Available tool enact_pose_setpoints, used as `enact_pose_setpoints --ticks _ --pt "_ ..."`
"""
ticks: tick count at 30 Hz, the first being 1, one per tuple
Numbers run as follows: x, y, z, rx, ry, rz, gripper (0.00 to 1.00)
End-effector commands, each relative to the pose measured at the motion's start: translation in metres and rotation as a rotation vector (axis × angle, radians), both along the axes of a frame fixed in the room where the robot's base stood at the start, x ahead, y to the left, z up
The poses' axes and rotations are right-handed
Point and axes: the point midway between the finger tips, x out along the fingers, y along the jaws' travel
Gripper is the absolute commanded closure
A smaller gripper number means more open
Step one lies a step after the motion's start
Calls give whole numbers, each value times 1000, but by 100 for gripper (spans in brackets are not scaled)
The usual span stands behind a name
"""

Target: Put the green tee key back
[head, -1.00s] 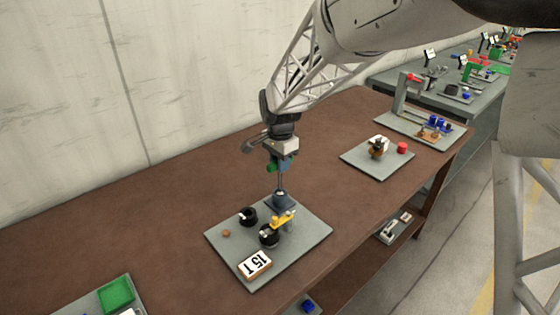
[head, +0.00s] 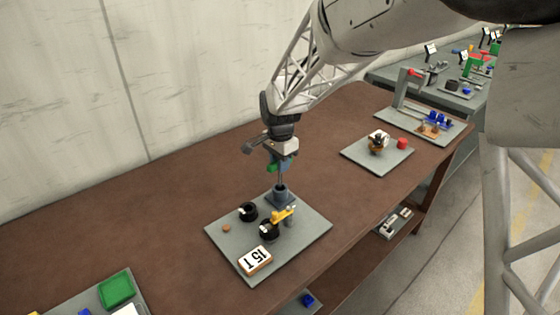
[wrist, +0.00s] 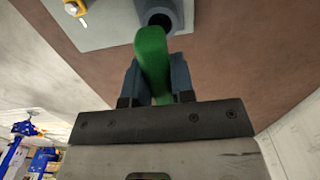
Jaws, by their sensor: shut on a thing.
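The green tee key (wrist: 153,58) is clamped between the two blue-grey fingers of my gripper (wrist: 155,88). In the head view my gripper (head: 282,164) is above the back corner of a grey plate (head: 225,240), and a bit of the green handle (head: 272,168) shows. A thin grey shaft runs down from the gripper to a blue-grey holder (head: 279,197) on that plate. In the wrist view the holder (wrist: 176,14) has a dark round hole, partly covered by the green handle. I cannot tell how deep the shaft sits.
Close in front of the holder are a yellow part (head: 283,215) and black round parts (head: 248,211). A white "15 T" block (head: 254,260) lies at the plate's front. Another plate (head: 355,153) with a red piece stands to the right.

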Motion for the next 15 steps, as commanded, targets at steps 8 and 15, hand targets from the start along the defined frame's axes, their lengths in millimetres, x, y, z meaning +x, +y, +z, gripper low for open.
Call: enact_pose_setpoints --ticks 8,15 --pt "0 0 -1 0 0 0 47" --pt "0 0 -1 0 0 0 47"
